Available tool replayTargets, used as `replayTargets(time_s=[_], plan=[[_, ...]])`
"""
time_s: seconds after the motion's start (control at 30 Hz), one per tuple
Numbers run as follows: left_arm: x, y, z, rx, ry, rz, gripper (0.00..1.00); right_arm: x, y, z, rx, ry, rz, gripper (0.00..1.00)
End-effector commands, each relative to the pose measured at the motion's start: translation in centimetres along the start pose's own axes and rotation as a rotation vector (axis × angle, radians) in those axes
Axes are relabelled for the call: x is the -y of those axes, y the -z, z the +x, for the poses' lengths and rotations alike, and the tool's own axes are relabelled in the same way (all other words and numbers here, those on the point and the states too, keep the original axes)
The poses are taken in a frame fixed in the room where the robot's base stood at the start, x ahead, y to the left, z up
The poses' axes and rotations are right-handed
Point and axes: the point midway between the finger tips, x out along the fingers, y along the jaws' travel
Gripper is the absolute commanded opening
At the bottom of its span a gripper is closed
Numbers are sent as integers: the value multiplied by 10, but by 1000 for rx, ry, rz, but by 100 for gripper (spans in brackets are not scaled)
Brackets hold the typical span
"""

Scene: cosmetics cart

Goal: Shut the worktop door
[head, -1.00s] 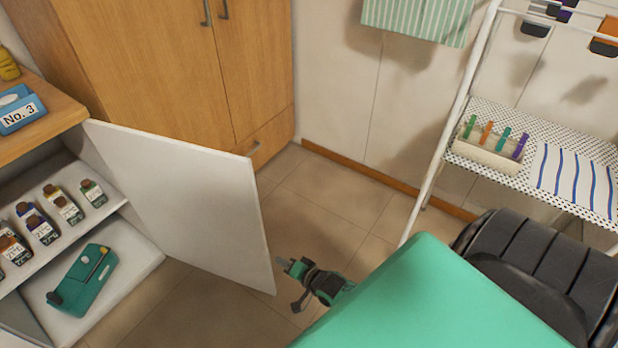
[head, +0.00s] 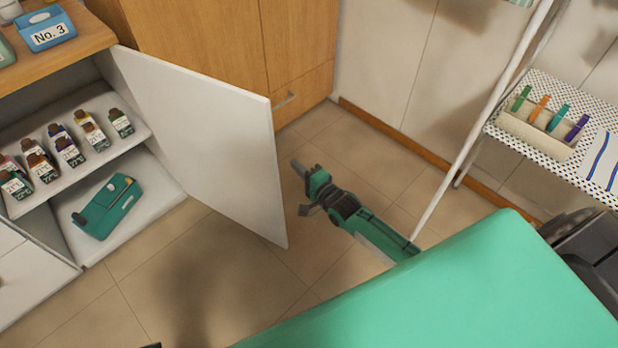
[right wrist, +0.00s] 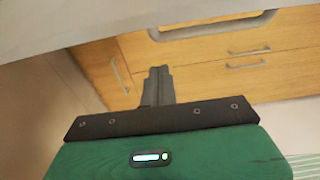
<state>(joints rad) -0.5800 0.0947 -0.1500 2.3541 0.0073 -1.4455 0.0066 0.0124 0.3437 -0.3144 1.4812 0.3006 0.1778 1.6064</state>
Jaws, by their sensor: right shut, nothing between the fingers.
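The white worktop door (head: 205,140) stands wide open, swung out from the cabinet under the wooden worktop (head: 60,55). My right gripper (head: 297,187) is shut and empty, just right of the door's free edge, with a small gap between them in the head view. In the right wrist view its closed fingers (right wrist: 158,86) point toward wooden drawers, and a pale panel, which looks like the door (right wrist: 130,22), crosses the top. Only a small dark bit at the bottom edge of the head view could be my left arm; the left gripper does not show.
Inside the open cabinet, an upper shelf (head: 128,150) holds several small labelled bottles, and a green device (head: 107,207) lies below. A wooden wardrobe (head: 215,40) stands behind the door. A white rack with a dotted shelf (head: 540,88) stands at right. The tiled floor (head: 165,285) before the cabinet is clear.

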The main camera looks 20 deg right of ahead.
Motion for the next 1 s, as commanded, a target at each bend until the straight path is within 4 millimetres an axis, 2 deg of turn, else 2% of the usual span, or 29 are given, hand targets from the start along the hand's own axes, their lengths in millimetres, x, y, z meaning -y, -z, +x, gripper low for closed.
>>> replayTargets(time_s=[0.03,0.13,0.2,0.4,0.67,1.0], plan=[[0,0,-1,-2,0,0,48,0,0,10,-1,2,0,0],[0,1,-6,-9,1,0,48,0,-4,23,1,1,1,0],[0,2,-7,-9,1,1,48,-1,-17,15,1,-2,4,0],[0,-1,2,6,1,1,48,0,-34,9,0,-1,1,0],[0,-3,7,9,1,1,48,0,-38,7,0,-1,-2,0],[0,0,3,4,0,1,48,0,-43,5,-8,-1,2,0]])
